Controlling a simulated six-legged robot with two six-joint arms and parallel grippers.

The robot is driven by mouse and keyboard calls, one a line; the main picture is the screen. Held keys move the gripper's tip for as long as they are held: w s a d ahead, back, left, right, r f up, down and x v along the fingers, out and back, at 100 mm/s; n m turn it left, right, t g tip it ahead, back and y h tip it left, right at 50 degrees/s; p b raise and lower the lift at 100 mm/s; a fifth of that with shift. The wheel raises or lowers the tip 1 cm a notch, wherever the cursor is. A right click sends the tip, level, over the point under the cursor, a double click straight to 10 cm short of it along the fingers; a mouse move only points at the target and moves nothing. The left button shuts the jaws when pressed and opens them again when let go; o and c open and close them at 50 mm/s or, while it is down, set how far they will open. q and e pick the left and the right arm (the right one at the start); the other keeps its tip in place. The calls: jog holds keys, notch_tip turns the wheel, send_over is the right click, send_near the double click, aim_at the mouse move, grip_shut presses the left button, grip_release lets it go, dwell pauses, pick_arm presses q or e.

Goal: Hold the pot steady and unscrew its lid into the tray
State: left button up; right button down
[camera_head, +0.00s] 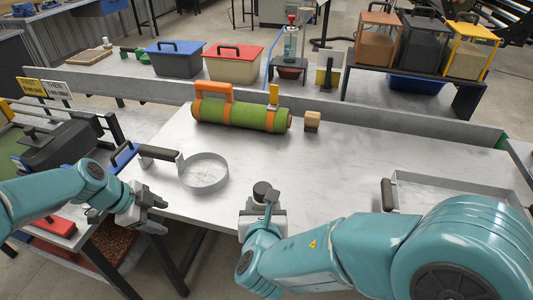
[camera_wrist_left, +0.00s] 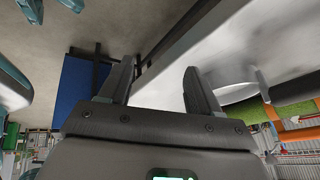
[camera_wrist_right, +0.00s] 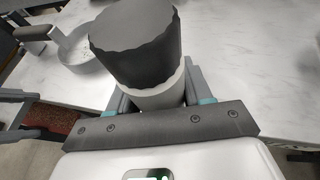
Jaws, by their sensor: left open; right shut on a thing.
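The pot has a dark ribbed lid (camera_wrist_right: 135,45) on a pale body (camera_wrist_right: 160,95). My right gripper (camera_wrist_right: 158,100) is shut around the pale body, below the lid. In the head view the dark lid (camera_head: 261,190) shows on top, near the table's front edge; the body is mostly hidden by my right gripper (camera_head: 264,212). The lid sits on the pot. My left gripper (camera_head: 152,208) is open and empty, left of the pot, by the table's front left corner; it also shows in the left wrist view (camera_wrist_left: 160,85). A shallow metal tray (camera_head: 450,184) lies at the right, partly hidden by my right arm.
A round metal pan (camera_head: 205,183) with a dark handle lies between my left gripper and a green turf roll (camera_head: 238,113) with orange straps. A small wooden block (camera_head: 312,122) sits beside the roll. The table's middle is clear. A raised ledge (camera_head: 390,120) runs along its back.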

pick_arm(q)
jog(key=w+d+r+m, duration=0.1)
jog(key=d, duration=0.1)
jog(key=w+d+r+m+g, duration=0.1)
jog(key=d+r+m, duration=0.1)
jog(key=d, duration=0.1)
jog(key=w+d+r+m, duration=0.1)
jog(key=d+m, duration=0.1)
jog(key=shift+w+d+r, duration=0.2)
jog(key=shift+w, duration=0.05)
jog(key=d+r+m+g+y, duration=0.1)
jog(key=d+r+m+g, duration=0.1)
jog(key=d+r+m, duration=0.4)
notch_tip(320, 180, up, 11)
jog(key=m+y, duration=0.4)
jog(key=m, duration=0.3)
send_over(267, 186)
jog(key=shift+s+f, duration=0.1)
jog(key=shift+f, duration=0.6)
notch_tip(267, 186, down, 7)
jog(key=shift+r, duration=0.15)
